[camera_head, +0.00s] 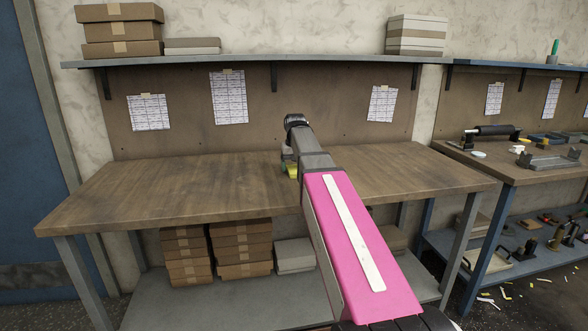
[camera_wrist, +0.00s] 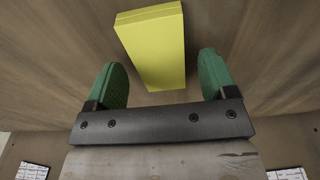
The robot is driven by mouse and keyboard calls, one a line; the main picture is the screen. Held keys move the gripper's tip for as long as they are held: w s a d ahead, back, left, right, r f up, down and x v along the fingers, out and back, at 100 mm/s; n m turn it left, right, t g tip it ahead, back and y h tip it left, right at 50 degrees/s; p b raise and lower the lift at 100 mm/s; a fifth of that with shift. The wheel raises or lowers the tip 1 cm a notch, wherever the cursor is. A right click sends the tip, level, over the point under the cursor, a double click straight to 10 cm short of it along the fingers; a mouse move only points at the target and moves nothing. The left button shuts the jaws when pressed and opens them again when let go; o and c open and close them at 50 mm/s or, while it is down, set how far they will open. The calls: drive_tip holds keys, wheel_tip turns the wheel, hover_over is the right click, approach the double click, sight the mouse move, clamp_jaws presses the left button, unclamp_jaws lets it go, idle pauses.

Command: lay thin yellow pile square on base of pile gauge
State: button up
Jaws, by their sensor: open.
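A yellow pile (camera_wrist: 152,48) stands out against the brown bench top in the wrist view, between and beyond my two green fingertips. A seam runs along its upper end. My gripper (camera_wrist: 160,62) is open, with a clear gap between each finger and the pile. I cannot make out the pile gauge in either view.
The wooden bench (camera_head: 150,190) is clear to the left and right of my arm. A shelf (camera_head: 240,60) with boxes runs above its back. A second bench (camera_head: 490,172) at the right carries a grey fixture (camera_head: 548,161) and tools.

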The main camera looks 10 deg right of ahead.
sight(295, 170)
wheel_tip(295, 170, up, 10)
drive_tip(key=s, duration=0.1)
drive_tip(key=shift+r, duration=0.2)
drive_tip(key=shift+o, duration=0.5)
drive_tip(key=shift+s+r, duration=0.2)
drive_tip(key=shift+r, duration=0.15)
drive_tip(key=shift+w+f, duration=0.25)
drive_tip(key=shift+f, duration=1.8)
drive_tip(key=shift+w+f, duration=0.25)
drive_tip(key=shift+f, duration=1.75)
drive_tip(key=shift+w+f, duration=0.25)
drive_tip(key=shift+f, duration=1.8)
drive_tip(key=c, duration=1)
